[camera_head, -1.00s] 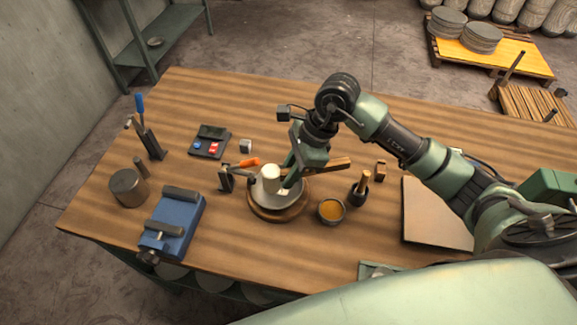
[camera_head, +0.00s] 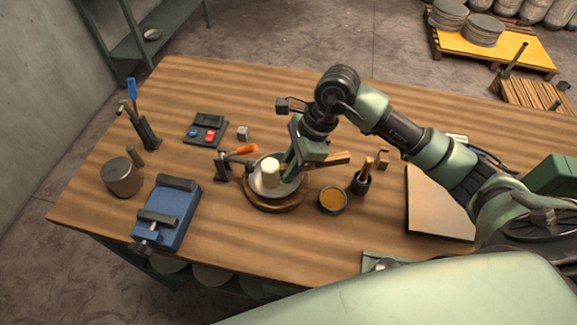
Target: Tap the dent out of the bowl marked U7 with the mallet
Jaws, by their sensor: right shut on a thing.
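The metal bowl (camera_head: 292,189) sits on a round wooden base (camera_head: 272,207) near the middle of the bench. My right gripper (camera_head: 290,168) is above the bowl's right side and is shut on the mallet. The mallet's white head (camera_head: 270,174) is over the bowl's inside, and its wooden handle (camera_head: 333,159) sticks out to the right. I cannot tell whether the head touches the bowl. The U7 mark and the dent cannot be made out; the gripper and mallet cover part of the bowl. My left gripper is not in view.
A cup of amber material (camera_head: 332,200) and a dark pot (camera_head: 361,183) stand to the right. A blue vise (camera_head: 172,213) is at front left. The bench behind is mostly clear.

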